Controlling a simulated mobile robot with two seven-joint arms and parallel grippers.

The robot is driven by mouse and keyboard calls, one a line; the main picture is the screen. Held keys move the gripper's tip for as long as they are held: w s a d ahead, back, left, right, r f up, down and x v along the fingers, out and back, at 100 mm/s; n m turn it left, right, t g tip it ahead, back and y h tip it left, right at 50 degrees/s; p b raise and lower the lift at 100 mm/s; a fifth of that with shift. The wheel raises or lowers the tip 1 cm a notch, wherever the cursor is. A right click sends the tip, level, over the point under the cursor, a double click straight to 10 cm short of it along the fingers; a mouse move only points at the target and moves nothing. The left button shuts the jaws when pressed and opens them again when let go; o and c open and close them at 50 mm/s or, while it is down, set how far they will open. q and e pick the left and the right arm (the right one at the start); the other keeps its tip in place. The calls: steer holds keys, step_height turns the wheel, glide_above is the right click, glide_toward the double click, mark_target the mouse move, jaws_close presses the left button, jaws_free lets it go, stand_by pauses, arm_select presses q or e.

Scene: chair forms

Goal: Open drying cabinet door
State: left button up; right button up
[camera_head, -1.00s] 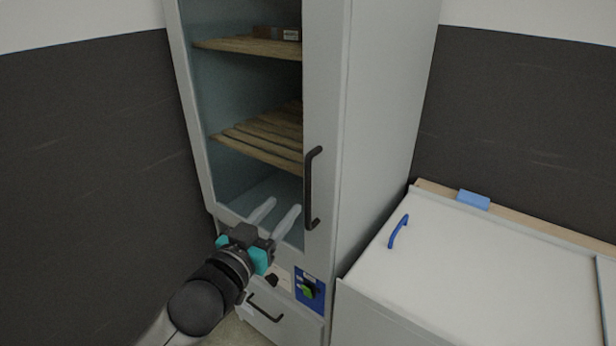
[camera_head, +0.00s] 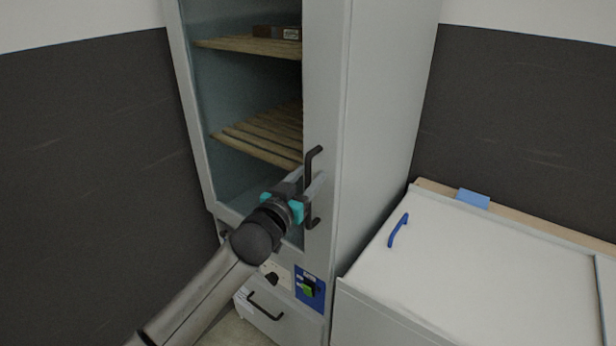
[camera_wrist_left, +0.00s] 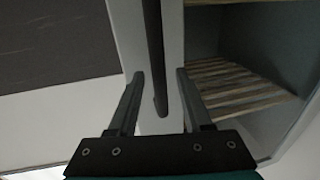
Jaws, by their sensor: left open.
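The tall white drying cabinet (camera_head: 380,110) stands in the middle of the head view. Its door has a glass pane on the left, and slatted wooden shelves (camera_head: 262,135) show inside. The black vertical door handle (camera_head: 311,165) is on the right side of the door, which looks closed. My left gripper (camera_head: 313,186) is at the handle, its fingers pointing to it. In the left wrist view the gripper (camera_wrist_left: 158,75) is open, and the handle (camera_wrist_left: 156,60) lies between its two fingers. Whether a finger touches the handle I cannot tell. My right gripper is not in view.
Below the door are a blue switch panel (camera_head: 310,288) and a drawer with a black handle (camera_head: 264,306). A white chest (camera_head: 480,270) with a blue handle (camera_head: 398,230) stands to the right. A dark wall (camera_head: 90,150) is on the left.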

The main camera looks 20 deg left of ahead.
arm_select(q)
steer(key=shift+w, duration=0.15)
jaws_close()
stand_by(0.4)
stand_by(1.0)
